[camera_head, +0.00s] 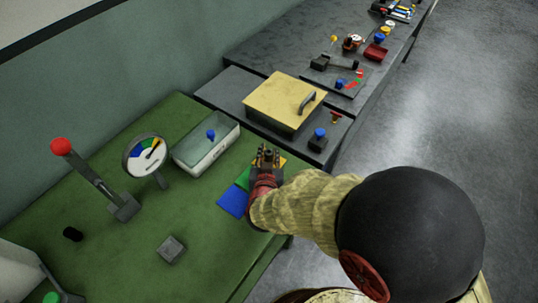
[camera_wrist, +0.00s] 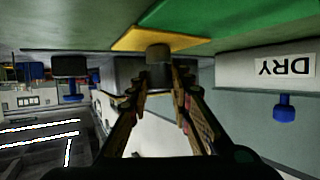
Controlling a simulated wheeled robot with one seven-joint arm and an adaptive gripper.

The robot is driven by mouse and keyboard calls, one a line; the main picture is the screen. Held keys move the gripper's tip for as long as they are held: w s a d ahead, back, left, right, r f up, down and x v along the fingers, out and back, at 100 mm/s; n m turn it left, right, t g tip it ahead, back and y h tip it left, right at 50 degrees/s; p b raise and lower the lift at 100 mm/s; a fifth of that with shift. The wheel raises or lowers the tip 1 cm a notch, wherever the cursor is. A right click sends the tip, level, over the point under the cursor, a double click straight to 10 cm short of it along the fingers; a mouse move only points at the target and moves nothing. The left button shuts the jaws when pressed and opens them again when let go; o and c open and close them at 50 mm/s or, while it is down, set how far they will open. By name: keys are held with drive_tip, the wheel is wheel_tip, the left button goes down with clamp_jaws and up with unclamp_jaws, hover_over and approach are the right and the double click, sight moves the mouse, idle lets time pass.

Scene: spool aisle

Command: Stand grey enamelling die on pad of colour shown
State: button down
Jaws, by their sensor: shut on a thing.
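My gripper (camera_head: 267,158) is shut on the grey enamelling die, at the far end of the row of pads. In the wrist view the die (camera_wrist: 158,54) is a small dark grey cylinder between the fingertips (camera_wrist: 160,80), its end overlapping the yellow pad (camera_wrist: 160,40). I cannot tell whether they touch. The blue pad (camera_head: 233,201) and green pad (camera_head: 242,179) lie beside the yellow pad (camera_head: 283,161), which my gripper partly hides. The round dial (camera_head: 148,157) has blue, green and yellow-orange sectors; its needle points up and right, toward yellow-orange.
A glass-like tray (camera_head: 205,150) holds a blue-knobbed piece; the wrist view shows its DRY label (camera_wrist: 285,67). A yellow-lidded box (camera_head: 284,98) stands beyond. A red-knobbed lever (camera_head: 95,178), grey block (camera_head: 171,249) and black cylinder (camera_head: 73,233) stand left. The green table's front is mostly clear.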

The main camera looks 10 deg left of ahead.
drive_tip(key=shift+f, duration=0.1)
drive_tip(key=c, duration=1.6)
unclamp_jaws()
drive_tip(key=shift+s+r, duration=0.25)
drive_tip(key=shift+r, duration=0.1)
drive_tip(key=p+v, duration=0.5)
drive_tip(key=v, duration=0.6)
drive_tip(key=shift+s, duration=0.25)
